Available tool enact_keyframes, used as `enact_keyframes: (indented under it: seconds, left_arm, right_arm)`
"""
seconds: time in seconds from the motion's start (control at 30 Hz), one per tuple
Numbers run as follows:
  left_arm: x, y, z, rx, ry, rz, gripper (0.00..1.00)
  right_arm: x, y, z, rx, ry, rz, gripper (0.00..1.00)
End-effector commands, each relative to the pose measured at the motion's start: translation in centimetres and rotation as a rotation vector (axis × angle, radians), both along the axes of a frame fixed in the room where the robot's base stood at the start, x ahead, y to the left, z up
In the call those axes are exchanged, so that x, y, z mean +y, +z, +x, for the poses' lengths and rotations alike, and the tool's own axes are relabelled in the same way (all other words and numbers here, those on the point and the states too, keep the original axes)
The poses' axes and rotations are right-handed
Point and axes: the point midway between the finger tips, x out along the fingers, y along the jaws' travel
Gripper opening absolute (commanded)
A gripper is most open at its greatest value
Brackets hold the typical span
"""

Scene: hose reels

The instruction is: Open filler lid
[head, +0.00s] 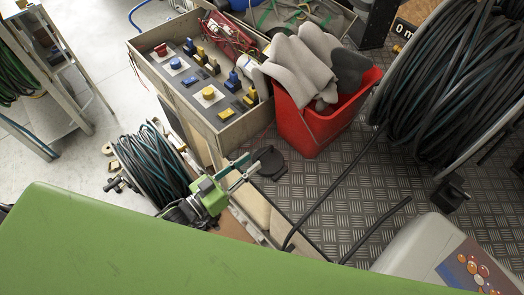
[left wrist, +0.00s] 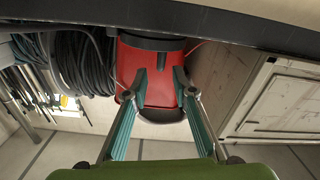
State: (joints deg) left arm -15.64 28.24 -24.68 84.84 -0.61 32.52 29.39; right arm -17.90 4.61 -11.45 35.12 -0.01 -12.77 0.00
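My left gripper (head: 248,168) reaches in from the left in the head view, with its fingertips beside a dark rounded piece (head: 272,163). I cannot tell whether that piece is the filler lid. In the left wrist view, the two teal fingers of the left gripper (left wrist: 161,80) are spread apart. A red body (left wrist: 150,65) with a black rounded part (left wrist: 162,115) shows between and behind them. I cannot tell whether the fingers touch it. No clearly recognisable filler lid shows. My right gripper is not in view.
A red bucket (head: 296,125) holds grey gloves. A wooden box (head: 190,112) carries a panel of coloured buttons and plugs. Hose reels stand at the left (head: 155,170) and right (head: 440,95). Black hose (head: 335,185) crosses the chequered metal floor (head: 370,170). A white console (head: 425,245) is lower right.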

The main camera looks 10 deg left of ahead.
Motion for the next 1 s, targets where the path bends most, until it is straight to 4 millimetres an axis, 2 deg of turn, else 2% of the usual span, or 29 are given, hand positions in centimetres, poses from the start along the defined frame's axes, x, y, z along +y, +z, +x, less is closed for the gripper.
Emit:
enact_keyframes:
  seconds: [0.1, 0.3, 0.7, 0.73, 0.8, 0.83, 1.0]
  left_arm:
    - [-1.4, 0.2, 2.1, -0.003, 0.001, -0.001, 0.25]
    - [-2.8, 0.0, 4.3, 0.000, 0.001, 0.001, 0.25]
    - [-3.2, -0.1, 4.9, 0.001, 0.001, 0.002, 0.25]
    - [-3.2, -0.1, 4.9, 0.001, 0.001, 0.002, 0.22]
    - [-3.2, -0.1, 4.9, 0.001, 0.001, 0.002, 0.04]
    - [-3.2, -0.1, 4.9, 0.000, 0.001, 0.001, 0.00]
    - [-3.2, -0.1, 4.9, 0.001, 0.001, 0.002, 0.00]
  right_arm:
    - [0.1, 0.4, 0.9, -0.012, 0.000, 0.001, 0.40]
    - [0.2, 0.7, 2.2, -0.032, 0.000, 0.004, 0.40]
    - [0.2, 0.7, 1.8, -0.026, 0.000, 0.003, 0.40]
    - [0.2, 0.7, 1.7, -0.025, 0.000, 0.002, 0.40]
    - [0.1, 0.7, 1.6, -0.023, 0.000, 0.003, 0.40]
    - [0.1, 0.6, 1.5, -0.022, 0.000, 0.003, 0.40]
    - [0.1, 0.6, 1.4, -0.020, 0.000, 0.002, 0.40]
